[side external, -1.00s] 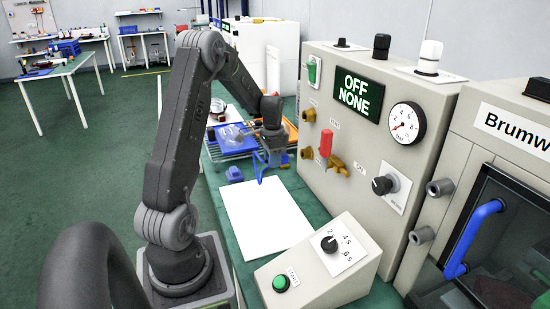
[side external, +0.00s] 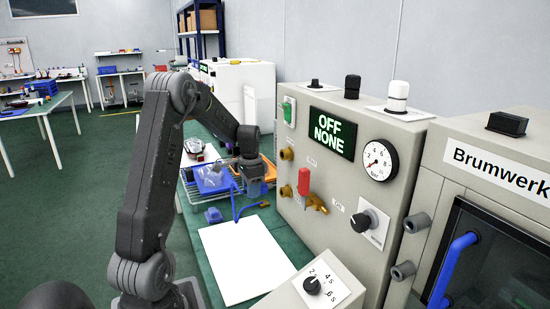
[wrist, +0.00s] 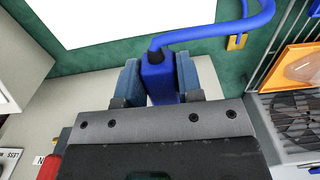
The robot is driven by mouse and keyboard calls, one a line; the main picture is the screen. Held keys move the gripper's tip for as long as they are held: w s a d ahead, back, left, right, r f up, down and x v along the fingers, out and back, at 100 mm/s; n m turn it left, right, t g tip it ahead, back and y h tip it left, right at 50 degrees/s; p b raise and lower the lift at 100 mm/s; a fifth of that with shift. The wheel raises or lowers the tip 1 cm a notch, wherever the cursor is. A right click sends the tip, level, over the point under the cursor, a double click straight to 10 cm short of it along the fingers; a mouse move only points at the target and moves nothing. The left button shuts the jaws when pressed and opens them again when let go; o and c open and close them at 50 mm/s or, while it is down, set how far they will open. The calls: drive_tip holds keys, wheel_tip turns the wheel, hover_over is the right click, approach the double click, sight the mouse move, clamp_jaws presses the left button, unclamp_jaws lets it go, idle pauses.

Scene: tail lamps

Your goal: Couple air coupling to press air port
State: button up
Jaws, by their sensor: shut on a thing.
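My gripper (side external: 254,184) is in front of the grey press panel (side external: 338,187), above the bench. In the wrist view my gripper (wrist: 158,78) is shut on the blue air coupling (wrist: 157,72), with a finger on each side. A blue hose (wrist: 215,31) runs from the coupling's dark end. The hose also shows in the side view (side external: 236,207), hanging below the gripper. Two brass fittings, one upper (side external: 286,154) and one lower (side external: 286,191), stick out of the panel. Their labels are too small to read, so I cannot tell which is the air port. The coupling appears apart from both.
A red-handled valve (side external: 303,182) stands beside the lower fitting. A gauge (side external: 377,161) and a display reading "OFF NONE" (side external: 331,134) are on the panel. A white sheet (side external: 240,262) covers the bench in front. A wire rack and an orange tray (wrist: 300,66) are close by.

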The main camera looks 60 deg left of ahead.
drive_tip(key=shift+r, duration=5.05)
drive_tip(key=shift+w, duration=0.2)
drive_tip(key=shift+w, duration=1.3)
drive_tip(key=shift+w, duration=0.25)
drive_tip(key=shift+w, duration=0.8)
drive_tip(key=o, duration=1.1)
